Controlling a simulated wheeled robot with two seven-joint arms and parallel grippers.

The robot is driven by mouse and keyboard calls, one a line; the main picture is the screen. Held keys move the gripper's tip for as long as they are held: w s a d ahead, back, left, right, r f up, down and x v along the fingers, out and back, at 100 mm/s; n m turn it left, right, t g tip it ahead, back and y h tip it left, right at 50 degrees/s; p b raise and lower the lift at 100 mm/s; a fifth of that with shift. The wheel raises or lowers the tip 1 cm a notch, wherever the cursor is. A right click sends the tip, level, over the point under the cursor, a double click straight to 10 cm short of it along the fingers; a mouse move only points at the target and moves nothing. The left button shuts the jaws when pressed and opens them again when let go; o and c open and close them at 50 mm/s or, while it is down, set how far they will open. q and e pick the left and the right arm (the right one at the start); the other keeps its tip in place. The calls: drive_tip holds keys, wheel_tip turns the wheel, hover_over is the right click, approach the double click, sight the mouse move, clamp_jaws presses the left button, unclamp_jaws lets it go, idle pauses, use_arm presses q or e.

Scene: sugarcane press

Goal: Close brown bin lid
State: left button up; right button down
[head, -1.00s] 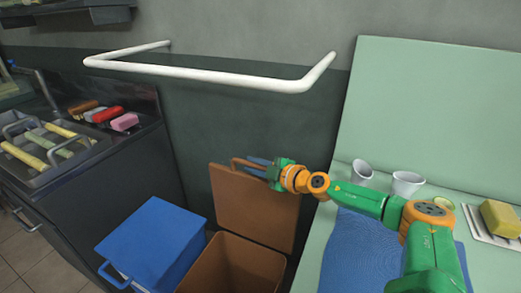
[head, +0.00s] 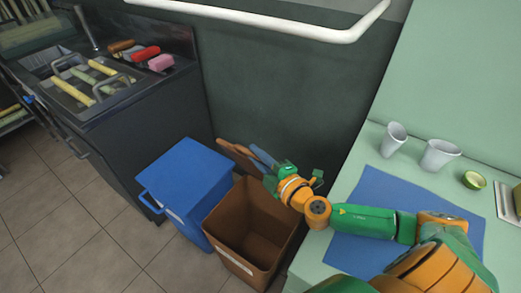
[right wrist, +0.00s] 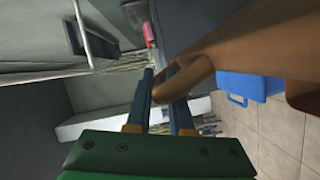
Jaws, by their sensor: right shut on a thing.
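The brown bin (head: 268,252) stands on the floor with its top open and its inside showing. Its lid (head: 236,153) is a narrow brown strip at the bin's back edge, partly hidden by my right gripper. My right gripper (head: 262,157) is at the lid, behind the bin opening. In the right wrist view, my right gripper (right wrist: 163,100) is shut on the brown lid's handle (right wrist: 180,84), which passes between the fingers. The rest of the lid runs to the upper right there. My left gripper is not in view.
A blue bin (head: 185,180) with a closed lid stands directly left of the brown bin. A dark counter (head: 150,110) is behind it. A green table with a blue mat (head: 375,215) and white cups (head: 440,154) is at right. A white rail (head: 280,28) runs above.

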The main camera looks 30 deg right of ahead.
drive_tip(key=c, duration=0.8)
unclamp_jaws()
drive_tip(key=s, duration=0.4)
drive_tip(key=s+b, duration=0.1)
drive_tip(key=s, duration=0.2)
drive_tip(key=shift+d+r, duration=0.35)
drive_tip(key=shift+c, duration=0.2)
